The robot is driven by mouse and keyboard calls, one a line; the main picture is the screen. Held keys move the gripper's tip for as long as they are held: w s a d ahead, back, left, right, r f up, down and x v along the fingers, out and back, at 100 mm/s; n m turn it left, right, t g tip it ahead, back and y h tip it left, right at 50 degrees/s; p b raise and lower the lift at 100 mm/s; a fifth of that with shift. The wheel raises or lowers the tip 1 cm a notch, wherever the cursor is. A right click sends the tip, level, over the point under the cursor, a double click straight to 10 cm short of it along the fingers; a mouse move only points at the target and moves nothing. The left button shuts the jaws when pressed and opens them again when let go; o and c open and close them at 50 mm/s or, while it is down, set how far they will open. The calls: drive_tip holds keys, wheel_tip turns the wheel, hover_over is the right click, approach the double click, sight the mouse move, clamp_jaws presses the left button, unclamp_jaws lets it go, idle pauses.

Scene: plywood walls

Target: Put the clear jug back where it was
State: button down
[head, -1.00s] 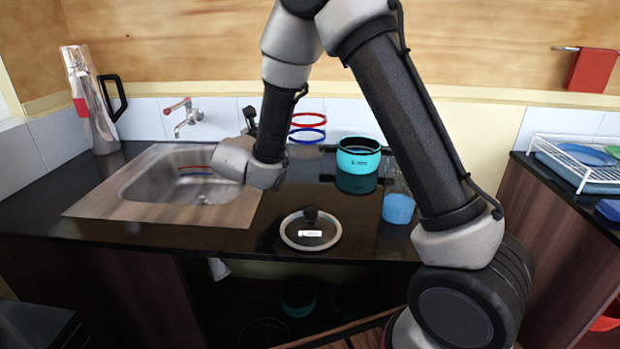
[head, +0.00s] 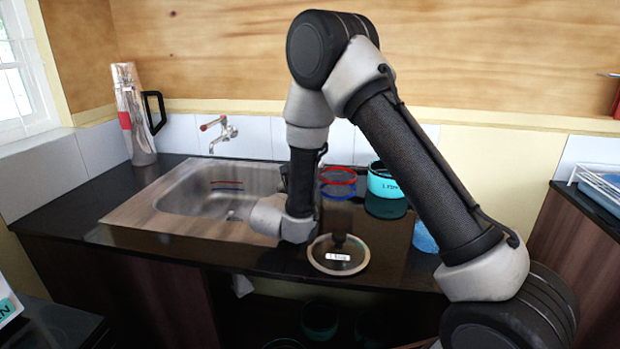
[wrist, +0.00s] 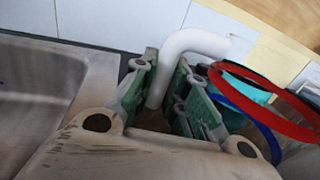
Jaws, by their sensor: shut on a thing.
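The clear jug shows in the head view as a red ring (head: 338,183) above a blue ring, its clear body hardly visible. It is upright over the counter, just right of the sink. In the wrist view its red rim (wrist: 258,108) and blue band are at the right, and its white curved handle (wrist: 190,42) runs down between the fingers. My gripper (wrist: 167,88) is shut on that handle. In the head view my gripper is mostly hidden behind my wrist. The jug's base is not clear, so I cannot tell if it touches the counter.
A turquoise pot (head: 386,184) stands close behind and right of the jug. A glass lid (head: 338,262) lies in front. A blue cup (head: 424,238) is partly behind my arm. The sink (head: 165,215) is to the left, with a steel flask (head: 135,115) beyond.

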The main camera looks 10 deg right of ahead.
drive_tip(key=c, duration=1.4)
unclamp_jaws()
drive_tip(key=shift+f, duration=0.1)
drive_tip(key=v, duration=1.2)
drive_tip(key=shift+s, duration=0.1)
